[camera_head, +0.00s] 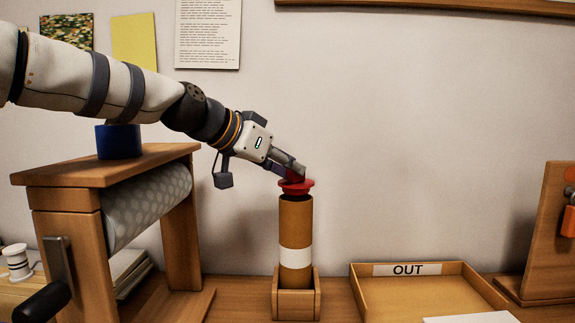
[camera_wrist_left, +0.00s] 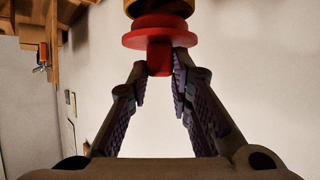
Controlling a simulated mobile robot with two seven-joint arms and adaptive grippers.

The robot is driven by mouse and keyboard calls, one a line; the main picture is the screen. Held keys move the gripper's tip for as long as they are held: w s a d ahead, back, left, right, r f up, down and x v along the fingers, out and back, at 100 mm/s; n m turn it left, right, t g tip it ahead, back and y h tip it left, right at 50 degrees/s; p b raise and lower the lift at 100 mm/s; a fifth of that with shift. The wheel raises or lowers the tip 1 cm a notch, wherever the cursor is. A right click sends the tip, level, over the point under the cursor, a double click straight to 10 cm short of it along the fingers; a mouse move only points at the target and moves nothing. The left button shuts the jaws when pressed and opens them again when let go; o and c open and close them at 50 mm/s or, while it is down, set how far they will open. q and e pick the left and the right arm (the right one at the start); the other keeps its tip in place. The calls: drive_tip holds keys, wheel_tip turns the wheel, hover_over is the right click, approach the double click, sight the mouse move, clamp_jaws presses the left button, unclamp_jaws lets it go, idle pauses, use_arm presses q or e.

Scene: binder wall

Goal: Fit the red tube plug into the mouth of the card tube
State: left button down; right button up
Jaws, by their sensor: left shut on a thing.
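The card tube (camera_head: 295,222) stands upright in a small wooden holder (camera_head: 296,304), with a white band around its lower half. The red tube plug (camera_head: 297,187) is at the tube's mouth, its flange above the rim. In the left wrist view the plug (camera_wrist_left: 160,38) shows its flange, and a narrower red part between the flange and the brown tube (camera_wrist_left: 160,7). How deep the plug sits is hidden. My left gripper (camera_head: 292,171) is shut on the plug's knob from above; its fingers also show in the wrist view (camera_wrist_left: 160,64). My right gripper is not in view.
A wooden tray marked OUT (camera_head: 363,291) lies right of the holder. A wooden roll stand (camera_head: 50,197) with a patterned roll (camera_head: 150,205) and a blue pot (camera_head: 118,142) stands left. A wooden panel (camera_head: 545,225) stands far right. The wall is close behind.

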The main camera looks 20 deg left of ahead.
sight(287, 184)
use_arm(q)
drive_tip(key=shift+f, duration=1.3)
drive_tip(key=c, duration=1.4)
unclamp_jaws()
drive_tip(key=shift+o, duration=0.2)
wheel_tip(287, 184, up, 10)
